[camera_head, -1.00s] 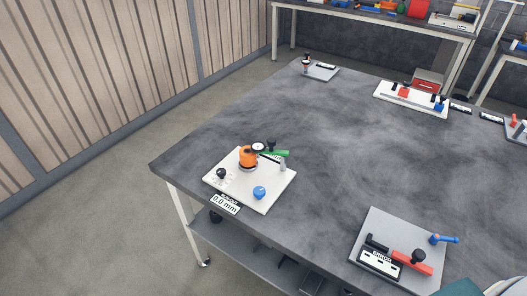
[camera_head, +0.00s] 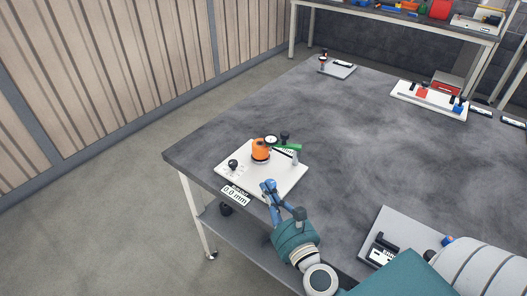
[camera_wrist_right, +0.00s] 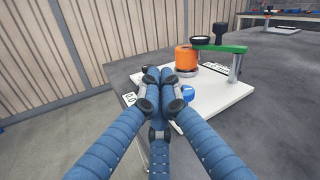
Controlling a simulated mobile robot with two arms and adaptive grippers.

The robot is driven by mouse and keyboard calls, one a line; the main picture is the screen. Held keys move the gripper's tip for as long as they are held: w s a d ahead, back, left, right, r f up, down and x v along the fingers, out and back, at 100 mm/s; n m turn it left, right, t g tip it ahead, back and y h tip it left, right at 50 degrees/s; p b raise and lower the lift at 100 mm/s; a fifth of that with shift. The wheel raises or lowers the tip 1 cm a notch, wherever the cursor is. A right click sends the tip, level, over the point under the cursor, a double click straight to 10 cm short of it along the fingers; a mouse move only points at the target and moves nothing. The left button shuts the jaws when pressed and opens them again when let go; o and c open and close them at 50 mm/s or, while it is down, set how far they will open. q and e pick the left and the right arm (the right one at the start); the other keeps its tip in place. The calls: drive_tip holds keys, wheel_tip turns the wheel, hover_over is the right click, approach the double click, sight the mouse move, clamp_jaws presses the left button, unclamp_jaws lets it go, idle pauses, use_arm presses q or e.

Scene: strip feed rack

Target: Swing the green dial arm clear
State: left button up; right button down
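The green dial arm (camera_head: 290,147) lies over the white plate (camera_head: 236,175). It has a black knob (camera_head: 285,136) on top and a round dial (camera_head: 270,140) at its left end, by the orange cylinder (camera_head: 261,151). In the right wrist view the green arm (camera_wrist_right: 222,48) reaches from a grey post (camera_wrist_right: 234,68) toward the orange cylinder (camera_wrist_right: 186,59). My right gripper (camera_head: 268,187) is over the plate's near edge, apart from the green arm. Its blue fingers (camera_wrist_right: 158,75) are drawn together, empty. A blue ball knob (camera_wrist_right: 187,93) shows beside them, partly hidden. My left gripper is out of view.
A black knob (camera_head: 233,164) stands at the plate's left, and a "0.0 mm" label (camera_head: 236,195) is at the table's front edge. A grey plate (camera_head: 388,218) is partly hidden behind my arm. The table's middle is clear.

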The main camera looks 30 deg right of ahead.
drive_tip(key=d+m+h, duration=0.3)
drive_tip(key=d+m, duration=0.1)
drive_tip(key=m, duration=0.2)
drive_tip(key=p, duration=0.4)
approach(271, 144)
drive_tip(key=shift+m+g, duration=0.3)
drive_tip(key=shift+g, duration=0.1)
drive_tip(key=x, duration=0.6)
drive_tip(key=shift+a+r, duration=0.1)
drive_tip(key=shift+r, duration=0.25)
drive_tip(key=shift+w+f, duration=0.1)
drive_tip(key=shift+w, duration=0.45)
drive_tip(key=shift+h, duration=0.4)
